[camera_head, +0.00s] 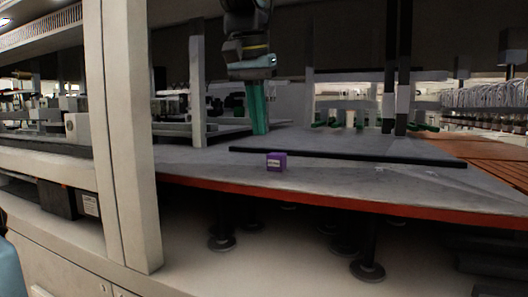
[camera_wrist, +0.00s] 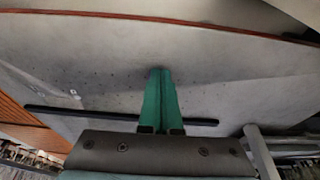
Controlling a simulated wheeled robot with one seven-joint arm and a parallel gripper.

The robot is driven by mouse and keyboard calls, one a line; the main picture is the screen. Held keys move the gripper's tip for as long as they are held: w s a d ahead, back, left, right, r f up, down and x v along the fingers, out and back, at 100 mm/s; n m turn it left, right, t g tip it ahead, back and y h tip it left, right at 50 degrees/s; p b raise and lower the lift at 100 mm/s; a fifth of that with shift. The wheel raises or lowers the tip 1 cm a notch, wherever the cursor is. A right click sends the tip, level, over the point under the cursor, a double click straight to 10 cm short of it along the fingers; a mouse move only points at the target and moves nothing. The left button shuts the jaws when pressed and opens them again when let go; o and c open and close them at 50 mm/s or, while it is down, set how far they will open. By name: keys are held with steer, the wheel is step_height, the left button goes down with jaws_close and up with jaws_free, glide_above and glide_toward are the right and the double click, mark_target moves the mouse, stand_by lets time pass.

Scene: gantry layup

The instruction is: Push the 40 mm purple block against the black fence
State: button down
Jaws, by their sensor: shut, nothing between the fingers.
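The small purple block (camera_head: 276,162), with a pale label on its near face, sits upright on the grey table in the head view. The black fence (camera_head: 350,156) is a long low bar lying just behind it; a narrow strip of table seems to show between them. My gripper (camera_head: 260,133) has green fingers pointing down, closed together and empty, up and left of the block in the head view. In the wrist view the fingers (camera_wrist: 160,70) cross in front of the fence (camera_wrist: 80,113). The block does not show there; the fingers may hide it.
The grey tabletop (camera_head: 205,165) has a red-orange front edge (camera_head: 330,197). A pale upright post (camera_head: 197,90) stands left of my gripper. An orange slatted surface (camera_head: 490,160) lies at the right. The table around the block is clear.

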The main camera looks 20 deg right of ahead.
mark_target(294, 159)
steer(key=p+x, duration=0.1)
steer(key=x, duration=0.8)
steer(key=shift+d+f, duration=0.15)
steer(key=shift+f, duration=0.05)
steer(key=shift+w+d+r+p, duration=0.1)
steer(key=shift+w+d+p, duration=0.65)
steer(key=shift+w+d, duration=0.6)
steer(key=shift+w, duration=0.15)
steer(key=w+d+p, duration=0.4)
steer(key=w+d, duration=0.2)
steer(key=w+d+p, duration=0.4)
steer(key=w+d, duration=0.1)
steer(key=w, duration=0.1)
steer(key=shift+w+d+p, duration=0.35)
steer(key=shift+d, duration=0.05)
steer(key=shift+r, duration=0.1)
